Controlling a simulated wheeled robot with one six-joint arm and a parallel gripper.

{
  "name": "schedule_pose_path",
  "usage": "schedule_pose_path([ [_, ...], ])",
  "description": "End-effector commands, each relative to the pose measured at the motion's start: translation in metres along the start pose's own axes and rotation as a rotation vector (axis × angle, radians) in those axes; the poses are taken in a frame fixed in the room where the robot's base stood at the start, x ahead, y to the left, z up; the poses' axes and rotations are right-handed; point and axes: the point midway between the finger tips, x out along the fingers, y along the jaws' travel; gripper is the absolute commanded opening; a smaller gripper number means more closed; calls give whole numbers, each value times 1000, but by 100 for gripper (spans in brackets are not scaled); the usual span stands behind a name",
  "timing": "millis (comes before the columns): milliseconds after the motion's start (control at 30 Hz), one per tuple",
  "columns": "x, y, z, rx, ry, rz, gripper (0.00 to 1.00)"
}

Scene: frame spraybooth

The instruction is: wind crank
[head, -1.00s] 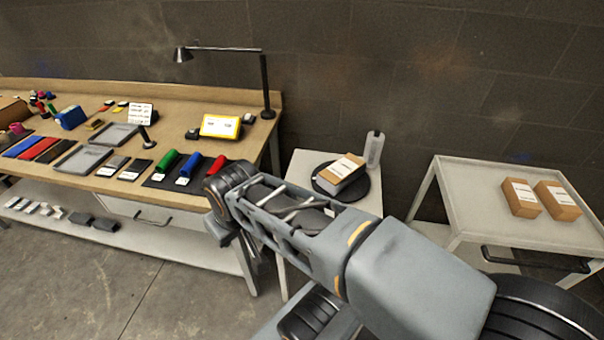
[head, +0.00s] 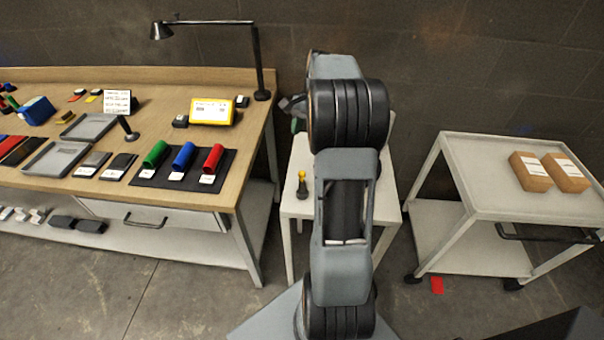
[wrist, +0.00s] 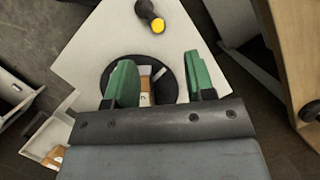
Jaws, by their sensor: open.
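A dark crank handle with a yellow end (head: 302,187) stands on the small white table (head: 300,210), left of my arm in the head view. It also shows at the top of the wrist view (wrist: 150,16), beyond my fingertips. A black round turntable (wrist: 170,88) bears a brown box with a white label (wrist: 146,86); my arm hides both in the head view. My gripper (wrist: 160,80) is open with green fingers, above the turntable and apart from the crank. Nothing is clearly held between the fingers.
A workbench (head: 240,130) with red, blue and green rolls stands at the left. A white cart (head: 490,195) with two brown boxes (head: 550,172) stands at the right. A lamp (head: 262,60) rises at the bench's right end. Floor shows between table and cart.

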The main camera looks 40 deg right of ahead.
Motion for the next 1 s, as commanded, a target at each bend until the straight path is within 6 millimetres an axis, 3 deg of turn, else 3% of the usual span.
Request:
schedule_pose_path([
  [100, 6, 6, -25, 87, -45, -5, 50],
  [233, 13, 10, -36, 129, -67, -6, 50],
  [800, 111, 8, -29, 132, -71, -4, 50],
  [1000, 134, 8, -28, 132, -71, -4, 50],
])
